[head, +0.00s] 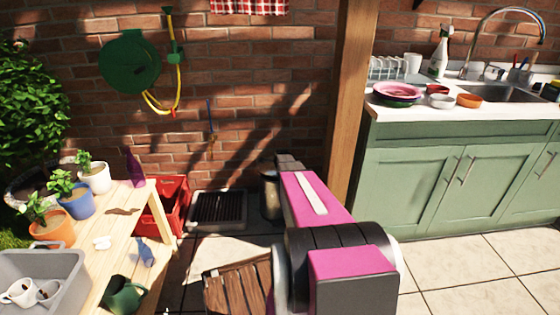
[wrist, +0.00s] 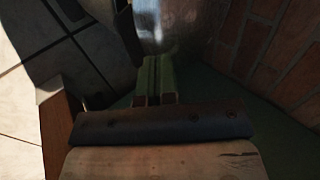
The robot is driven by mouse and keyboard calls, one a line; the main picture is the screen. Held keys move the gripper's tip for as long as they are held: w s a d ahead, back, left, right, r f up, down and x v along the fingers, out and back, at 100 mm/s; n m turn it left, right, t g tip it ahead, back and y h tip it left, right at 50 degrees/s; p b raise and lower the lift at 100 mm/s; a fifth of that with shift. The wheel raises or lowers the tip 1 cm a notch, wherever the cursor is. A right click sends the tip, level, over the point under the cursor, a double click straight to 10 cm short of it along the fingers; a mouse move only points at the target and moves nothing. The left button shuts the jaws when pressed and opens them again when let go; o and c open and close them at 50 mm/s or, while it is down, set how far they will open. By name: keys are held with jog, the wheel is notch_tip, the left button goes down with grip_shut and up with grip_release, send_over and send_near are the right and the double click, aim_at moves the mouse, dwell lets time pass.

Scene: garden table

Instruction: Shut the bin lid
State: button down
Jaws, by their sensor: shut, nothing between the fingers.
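A metal bin (head: 270,196) stands on the ground by the brick wall, partly hidden behind my arm in the head view. In the wrist view its shiny curved metal (wrist: 183,25) shows at the top. I cannot make out the lid clearly or tell how far open it is. My gripper (wrist: 157,62) is shut and empty, its two fingertips together close to the shiny metal. I cannot tell whether they touch it. In the head view my arm hides most of the gripper.
A wooden bench (head: 90,268) with potted plants stands at left, with a red crate (head: 174,208) beyond it. A wooden post (head: 349,110) and green cabinets (head: 470,190) stand right of the bin. A slatted wooden object (head: 240,289) is in front. Tiled floor is clear at right.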

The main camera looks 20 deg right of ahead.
notch_tip(320, 180, down, 9)
jog(key=s, duration=0.2)
jog(key=shift+a, duration=0.25)
dwell(0.3)
